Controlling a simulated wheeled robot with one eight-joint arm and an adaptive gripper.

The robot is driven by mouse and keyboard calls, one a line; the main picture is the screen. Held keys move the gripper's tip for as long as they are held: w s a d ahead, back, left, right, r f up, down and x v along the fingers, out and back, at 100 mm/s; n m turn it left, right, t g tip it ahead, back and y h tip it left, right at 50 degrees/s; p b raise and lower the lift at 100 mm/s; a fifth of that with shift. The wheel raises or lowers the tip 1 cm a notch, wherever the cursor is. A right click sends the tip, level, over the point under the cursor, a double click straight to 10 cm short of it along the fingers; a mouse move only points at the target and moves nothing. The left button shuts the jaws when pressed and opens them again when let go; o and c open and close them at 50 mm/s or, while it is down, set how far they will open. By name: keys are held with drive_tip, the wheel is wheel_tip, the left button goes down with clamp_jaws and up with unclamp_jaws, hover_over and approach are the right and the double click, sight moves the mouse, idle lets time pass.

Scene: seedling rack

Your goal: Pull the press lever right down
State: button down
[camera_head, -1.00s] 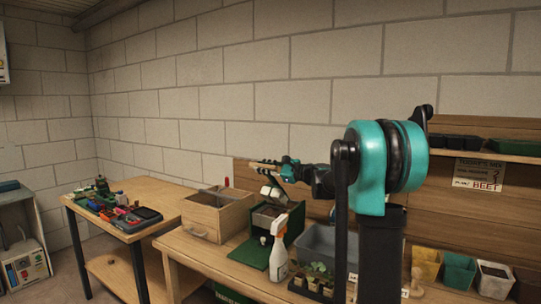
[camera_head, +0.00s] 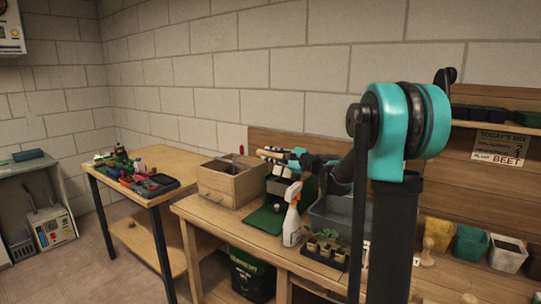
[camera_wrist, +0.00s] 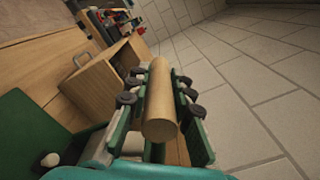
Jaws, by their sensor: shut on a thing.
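The press (camera_head: 277,190) is a dark green frame standing on the bench behind a green mat (camera_head: 262,221). Its lever handle (camera_wrist: 161,105) is a pale wooden cylinder that fills the space between the finger pads in the wrist view. My gripper (camera_wrist: 160,96) is shut on this handle. In the head view my gripper (camera_head: 284,157) reaches in from the right and holds the handle roughly level above the press. My arm hides part of the press and the link of the lever.
A wooden box (camera_head: 228,184) stands close left of the press. A white spray bottle (camera_head: 291,214) and a seedling tray (camera_head: 325,250) are in front. A grey bin (camera_head: 340,218) is to the right. A side table (camera_head: 150,199) with tools is at the left.

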drive_tip(key=c, duration=1.3)
unclamp_jaws()
drive_tip(key=v, duration=1.2)
drive_tip(key=shift+c, duration=0.3)
